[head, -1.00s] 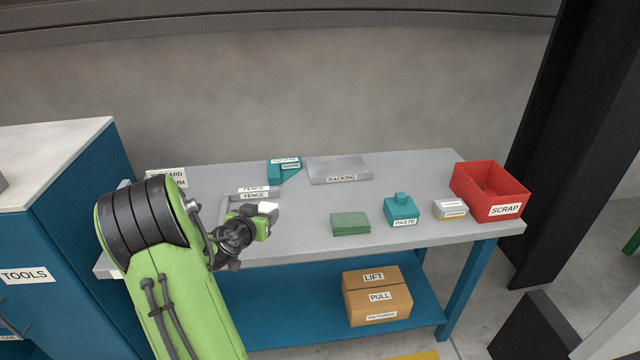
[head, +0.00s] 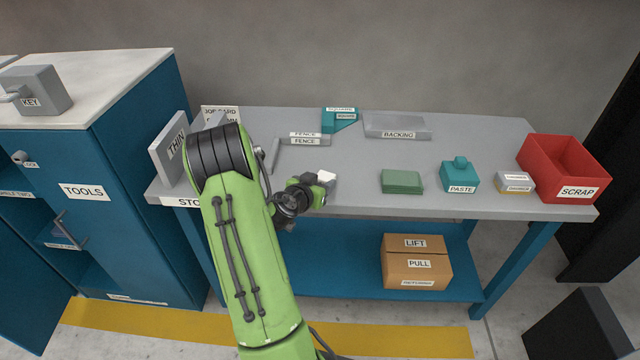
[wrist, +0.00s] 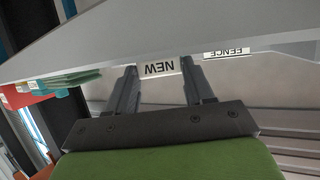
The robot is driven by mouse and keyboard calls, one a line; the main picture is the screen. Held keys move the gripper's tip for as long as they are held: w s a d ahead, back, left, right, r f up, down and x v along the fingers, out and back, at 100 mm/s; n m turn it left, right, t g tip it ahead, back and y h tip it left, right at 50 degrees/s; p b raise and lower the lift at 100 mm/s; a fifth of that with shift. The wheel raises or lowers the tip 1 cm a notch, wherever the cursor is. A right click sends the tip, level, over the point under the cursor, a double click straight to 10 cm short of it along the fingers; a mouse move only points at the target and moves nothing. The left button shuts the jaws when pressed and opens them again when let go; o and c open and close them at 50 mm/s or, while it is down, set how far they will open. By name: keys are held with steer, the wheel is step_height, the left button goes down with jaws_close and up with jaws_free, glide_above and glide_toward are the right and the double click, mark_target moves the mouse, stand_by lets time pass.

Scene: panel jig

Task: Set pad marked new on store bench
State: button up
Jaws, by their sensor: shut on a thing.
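My gripper (head: 318,183) is over the front middle of the grey store bench (head: 350,205), whose front label is partly hidden by my arm. A pale bit of the pad (head: 327,176) shows at the gripper in the head view. I cannot tell whether the pad touches the bench top.
A green stack (head: 402,181), teal paste pot (head: 460,177), small grey-and-yellow block (head: 515,182) and red scrap bin (head: 563,168) stand to the right. Fence pieces (head: 304,138), a teal square (head: 340,119) and backing plate (head: 397,126) lie behind. A tools cabinet (head: 85,170) is left.

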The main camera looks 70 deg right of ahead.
steer(key=o, duration=1)
steer(key=shift+f, duration=0.1)
steer(key=shift+o, duration=0.2)
steer(key=shift+r+p, duration=0.25)
steer(key=shift+p, duration=0.1)
steer(key=v, duration=1.2)
steer(key=shift+b, duration=0.4)
steer(key=shift+f, duration=0.15)
